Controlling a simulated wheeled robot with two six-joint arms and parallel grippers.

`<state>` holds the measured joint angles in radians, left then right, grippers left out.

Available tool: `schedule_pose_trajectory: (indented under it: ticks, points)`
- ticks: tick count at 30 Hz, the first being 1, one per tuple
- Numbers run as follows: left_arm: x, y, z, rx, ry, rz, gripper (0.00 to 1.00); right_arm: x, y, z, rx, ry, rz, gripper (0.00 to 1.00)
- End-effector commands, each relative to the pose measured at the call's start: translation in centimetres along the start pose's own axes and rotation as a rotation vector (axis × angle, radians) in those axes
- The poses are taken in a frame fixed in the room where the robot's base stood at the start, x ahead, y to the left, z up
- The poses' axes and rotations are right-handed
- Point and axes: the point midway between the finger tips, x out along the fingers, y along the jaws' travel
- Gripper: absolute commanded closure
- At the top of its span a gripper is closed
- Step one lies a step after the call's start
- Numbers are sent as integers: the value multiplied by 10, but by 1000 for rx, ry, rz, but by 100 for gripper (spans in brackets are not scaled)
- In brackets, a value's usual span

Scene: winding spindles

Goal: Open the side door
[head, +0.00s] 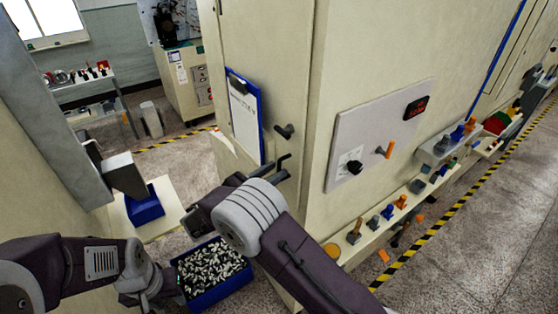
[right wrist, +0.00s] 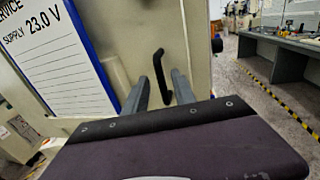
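The side door (head: 262,45) is the narrow cream face of the tall cabinet, with a blue clipboard (head: 245,118) hanging on it. The door looks closed. Its black lever handle (head: 285,131) sits to the right of the clipboard and shows in the right wrist view (right wrist: 162,78). My right gripper (head: 272,170) is open, just below and in front of the handle in the head view. In the right wrist view its two fingers (right wrist: 160,92) point at the door, with the handle seen between them, not gripped. My left gripper (head: 160,293) is low at the left; its fingers are unclear.
A blue bin of small pale pieces (head: 212,272) is below my arms. A small blue box (head: 145,207) stands at the left. The cabinet's right side has a control panel (head: 372,135) and a ledge with coloured spindles. Open floor lies beyond the yellow-black tape.

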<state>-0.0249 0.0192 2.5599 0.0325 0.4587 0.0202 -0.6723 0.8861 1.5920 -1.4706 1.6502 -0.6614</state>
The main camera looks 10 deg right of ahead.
Motion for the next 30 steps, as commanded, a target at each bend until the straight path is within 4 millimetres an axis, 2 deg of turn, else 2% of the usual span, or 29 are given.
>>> schedule_pose_trajectory:
  ticks: [1,6,14,17,18,30]
  points:
    - [-9,0,-1,0,0,0,64,9,-1,5,-1,-1,-3,68]
    - [-15,0,-2,0,0,0,64,25,0,2,1,0,-1,68]
    - [-14,0,-1,0,0,0,64,27,0,0,2,1,0,68]
    - [-14,0,-1,0,0,0,64,27,0,0,2,1,0,96]
    - [-14,0,-1,0,0,0,64,27,0,0,2,1,0,100]
    - [-14,0,-1,0,0,0,64,27,0,0,2,0,0,100]
